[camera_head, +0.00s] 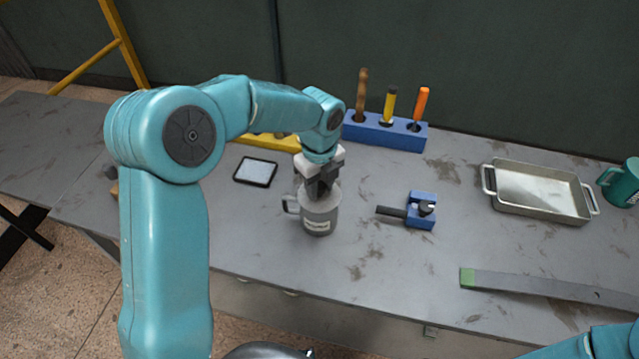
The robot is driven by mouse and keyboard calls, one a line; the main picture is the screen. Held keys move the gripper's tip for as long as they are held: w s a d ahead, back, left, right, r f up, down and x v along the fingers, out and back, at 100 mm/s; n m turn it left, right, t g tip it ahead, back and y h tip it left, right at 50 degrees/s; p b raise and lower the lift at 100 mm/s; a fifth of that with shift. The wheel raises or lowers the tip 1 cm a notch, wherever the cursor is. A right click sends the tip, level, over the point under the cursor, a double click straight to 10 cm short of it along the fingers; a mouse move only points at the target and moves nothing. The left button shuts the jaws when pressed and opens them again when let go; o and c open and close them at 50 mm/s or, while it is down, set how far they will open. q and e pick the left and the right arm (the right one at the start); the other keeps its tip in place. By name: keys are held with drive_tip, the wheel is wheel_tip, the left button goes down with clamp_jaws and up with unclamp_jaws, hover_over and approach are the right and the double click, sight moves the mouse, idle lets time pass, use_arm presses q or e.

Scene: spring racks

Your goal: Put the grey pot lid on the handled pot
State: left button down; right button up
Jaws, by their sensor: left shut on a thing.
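The handled pot (319,224) is a small grey pot with a pale label on its front and a handle on its left side. It stands upright near the middle of the bench. My left gripper (320,190) comes down from above and is right at the top of the pot, shut on the grey pot lid. The lid is mostly hidden by the fingers, and I cannot tell whether it touches the rim. My right gripper is out of view; only a bit of my right arm shows at the bottom right.
A blue rack (385,133) with several tools stands behind. A dark tablet (255,171) lies left of the pot, a small blue vise (421,211) right. A metal tray (538,192), a teal mug (624,182) and a green-ended bar (545,286) are farther right.

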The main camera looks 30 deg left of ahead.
sight(319, 185)
use_arm(q)
drive_tip(key=shift+f, duration=0.3)
idle(0.4)
unclamp_jaws()
drive_tip(key=shift+r, duration=0.15)
wheel_tip(319, 185, up, 8)
drive_tip(key=p, duration=0.6)
drive_tip(key=shift+p, duration=0.3)
idle(0.6)
